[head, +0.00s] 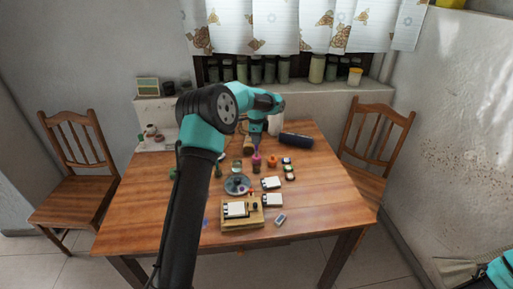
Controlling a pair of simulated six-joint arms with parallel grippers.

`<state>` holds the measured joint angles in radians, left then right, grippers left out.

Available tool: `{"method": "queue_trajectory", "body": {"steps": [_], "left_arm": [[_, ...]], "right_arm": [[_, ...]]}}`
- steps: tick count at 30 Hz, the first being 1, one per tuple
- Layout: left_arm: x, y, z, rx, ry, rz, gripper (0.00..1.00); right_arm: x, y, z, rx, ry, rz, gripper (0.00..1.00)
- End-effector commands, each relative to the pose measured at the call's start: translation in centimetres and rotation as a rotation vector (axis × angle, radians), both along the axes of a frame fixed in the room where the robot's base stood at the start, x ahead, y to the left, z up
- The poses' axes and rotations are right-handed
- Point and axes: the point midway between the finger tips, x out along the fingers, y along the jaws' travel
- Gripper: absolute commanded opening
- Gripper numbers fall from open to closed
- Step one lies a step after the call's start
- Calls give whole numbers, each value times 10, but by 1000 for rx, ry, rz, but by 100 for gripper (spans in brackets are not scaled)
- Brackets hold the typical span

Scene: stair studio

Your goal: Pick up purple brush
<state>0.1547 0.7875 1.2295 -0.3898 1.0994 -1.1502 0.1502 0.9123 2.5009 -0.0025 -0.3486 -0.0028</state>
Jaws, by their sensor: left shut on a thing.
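My left gripper (257,141) reaches down over the far middle of the wooden table. It is shut on a thin purple thing that looks like the purple brush (257,150), small and partly hidden by the fingers. A magenta pot (256,161) stands directly below it; I cannot tell whether the brush is still inside the pot or just above it.
The table (330,190) also holds an orange pot (272,161), a dark roll (296,140), a blue-grey plate (237,185), white pads and a wooden box (242,224). Chairs stand left (75,165) and right (375,150). The table's right side is clear.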

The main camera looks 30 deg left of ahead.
Motion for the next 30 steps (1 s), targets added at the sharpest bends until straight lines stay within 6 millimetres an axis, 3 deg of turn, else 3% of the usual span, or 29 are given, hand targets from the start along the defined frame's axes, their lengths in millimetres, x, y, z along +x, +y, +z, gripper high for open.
{"method": "queue_trajectory", "body": {"steps": [6, 30], "left_arm": [[0, 0, 13, 0, 1, -1, 0], [-1, -4, 12, 1, 1, 10, 0]], "right_arm": [[0, 0, 0, 0, 0, 0, 50], [0, 0, 0, 0, 0, 0, 50]]}}
